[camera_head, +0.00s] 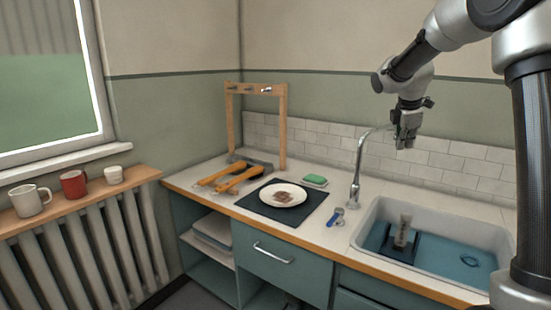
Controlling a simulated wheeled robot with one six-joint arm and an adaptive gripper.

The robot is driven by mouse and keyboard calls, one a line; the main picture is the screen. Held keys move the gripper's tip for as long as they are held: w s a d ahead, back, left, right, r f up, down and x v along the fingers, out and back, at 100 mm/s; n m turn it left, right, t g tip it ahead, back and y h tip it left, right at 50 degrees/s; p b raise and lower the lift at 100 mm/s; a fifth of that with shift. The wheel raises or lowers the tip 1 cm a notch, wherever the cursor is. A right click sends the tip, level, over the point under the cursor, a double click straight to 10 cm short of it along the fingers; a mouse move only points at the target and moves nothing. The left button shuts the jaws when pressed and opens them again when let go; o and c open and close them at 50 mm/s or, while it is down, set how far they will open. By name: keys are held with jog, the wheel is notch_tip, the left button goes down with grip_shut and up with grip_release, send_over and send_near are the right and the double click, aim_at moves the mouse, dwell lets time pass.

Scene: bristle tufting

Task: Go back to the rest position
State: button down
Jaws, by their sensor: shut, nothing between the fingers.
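My gripper (404,143) hangs in the air above the back of the counter, just right of the faucet's top in the picture. It points down and its fingers are shut with nothing between them. My arm reaches in from the upper right. The gripper is small in this view, and I cannot tell how far it is from the faucet (357,172).
The sink (371,214) holds bluish water and a dark block with an upright piece. The counter carries a plate (297,196) on a dark mat (257,209), a green sponge (315,179), orange-handled tools (238,180) and a wooden frame (283,130). Mugs (73,184) line the left shelf.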

jog(key=s+a+m+y, duration=0.1)
jog(key=s+m, duration=0.7)
jog(key=s, duration=1.2)
jog(key=s+a+m+y, duration=0.1)
jog(key=s+a+m, duration=0.2)
jog(key=s+m, duration=0.6)
jog(key=shift+s+a+f+y, duration=0.25)
jog(key=shift+s+y, duration=0.05)
jog(key=shift+s, duration=5.2)
